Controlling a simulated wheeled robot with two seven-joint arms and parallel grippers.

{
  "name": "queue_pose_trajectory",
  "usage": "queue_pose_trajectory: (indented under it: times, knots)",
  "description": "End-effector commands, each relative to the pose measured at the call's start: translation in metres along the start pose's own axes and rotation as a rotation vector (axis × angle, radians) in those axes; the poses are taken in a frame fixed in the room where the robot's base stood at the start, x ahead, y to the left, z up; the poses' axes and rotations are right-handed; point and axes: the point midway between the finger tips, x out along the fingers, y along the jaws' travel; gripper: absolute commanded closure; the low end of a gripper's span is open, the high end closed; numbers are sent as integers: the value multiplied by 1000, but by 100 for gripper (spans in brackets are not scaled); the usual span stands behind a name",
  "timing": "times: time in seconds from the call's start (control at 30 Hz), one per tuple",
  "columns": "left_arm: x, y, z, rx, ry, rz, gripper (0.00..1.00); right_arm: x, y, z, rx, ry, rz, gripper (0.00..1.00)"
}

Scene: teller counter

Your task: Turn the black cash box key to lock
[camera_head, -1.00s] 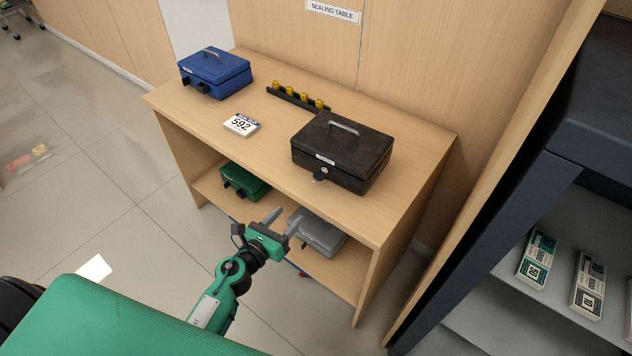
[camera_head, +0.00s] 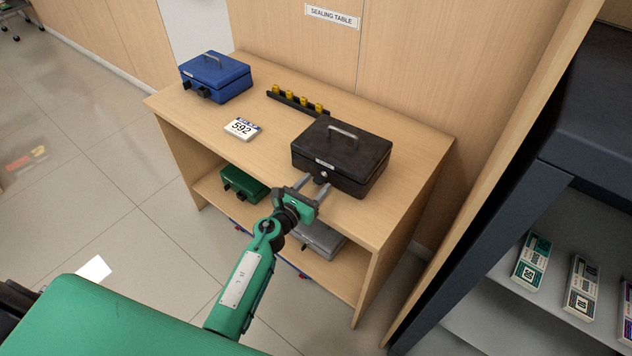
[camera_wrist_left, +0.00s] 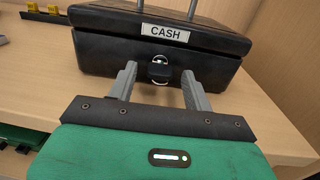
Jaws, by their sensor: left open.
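The black cash box (camera_head: 342,158) stands closed on the wooden table, with a silver handle on its lid. In the left wrist view the box (camera_wrist_left: 110,42) shows a CASH label, and the key (camera_wrist_left: 159,72) sits in the lock on its front face. My left gripper (camera_head: 318,183) is open just in front of the lock. In the left wrist view the gripper's fingers (camera_wrist_left: 158,76) stand on either side of the key, with gaps visible. Whether the fingertips touch the box is not clear. My right gripper is not in view.
The table (camera_head: 200,124) also bears a blue cash box (camera_head: 216,77), a 592 card (camera_head: 242,128) and a black rack (camera_head: 297,101) with yellow pieces. A green box (camera_head: 243,183) and a grey box (camera_head: 318,240) are on the shelf below. A dark cabinet (camera_head: 480,236) stands at right.

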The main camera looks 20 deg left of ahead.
Motion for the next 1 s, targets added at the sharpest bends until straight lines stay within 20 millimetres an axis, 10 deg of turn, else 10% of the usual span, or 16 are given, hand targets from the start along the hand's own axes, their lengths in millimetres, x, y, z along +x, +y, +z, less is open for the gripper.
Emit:
queue_pose_trajectory:
  times: [0.43, 0.7, 1.0]
  knots:
    - [12, 0, 0, 0, 0, 0, 49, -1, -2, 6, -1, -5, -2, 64]
    - [12, 0, 0, 0, 0, 0, 94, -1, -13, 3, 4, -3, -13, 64]
    - [12, 0, 0, -36, 0, -1, 94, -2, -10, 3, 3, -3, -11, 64]
